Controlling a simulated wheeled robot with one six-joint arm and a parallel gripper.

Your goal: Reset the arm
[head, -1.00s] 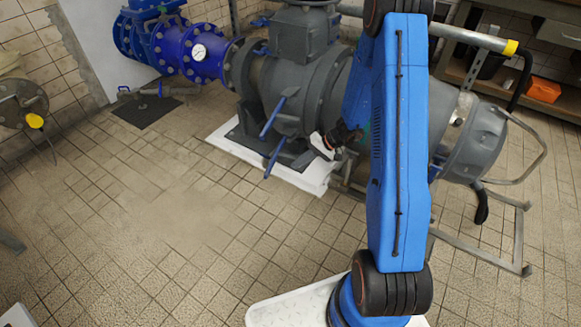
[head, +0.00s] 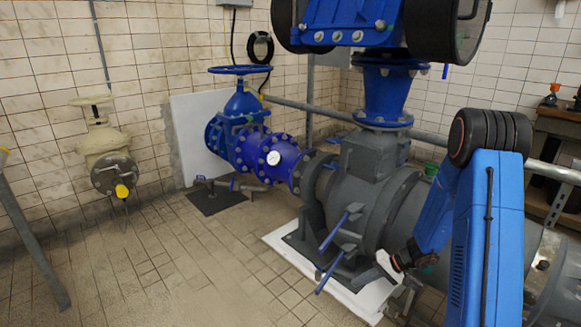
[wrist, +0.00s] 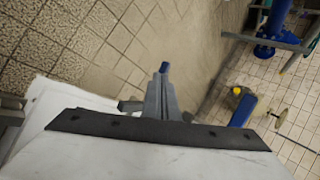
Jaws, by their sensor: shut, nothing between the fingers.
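My gripper (head: 387,265) is at the lower right of the head view, a small white and dark end on my blue arm. It appears in front of the foot of the grey pump and its white slab; whether it touches them cannot be told. In the wrist view the narrow grey fingers (wrist: 160,97) are together in the middle, with nothing held. A small blue piece shows just beyond their tips; what it belongs to is unclear.
The grey pump (head: 372,205) with blue levers (head: 335,231) stands close to my gripper. A beige valve (head: 103,140) is at left.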

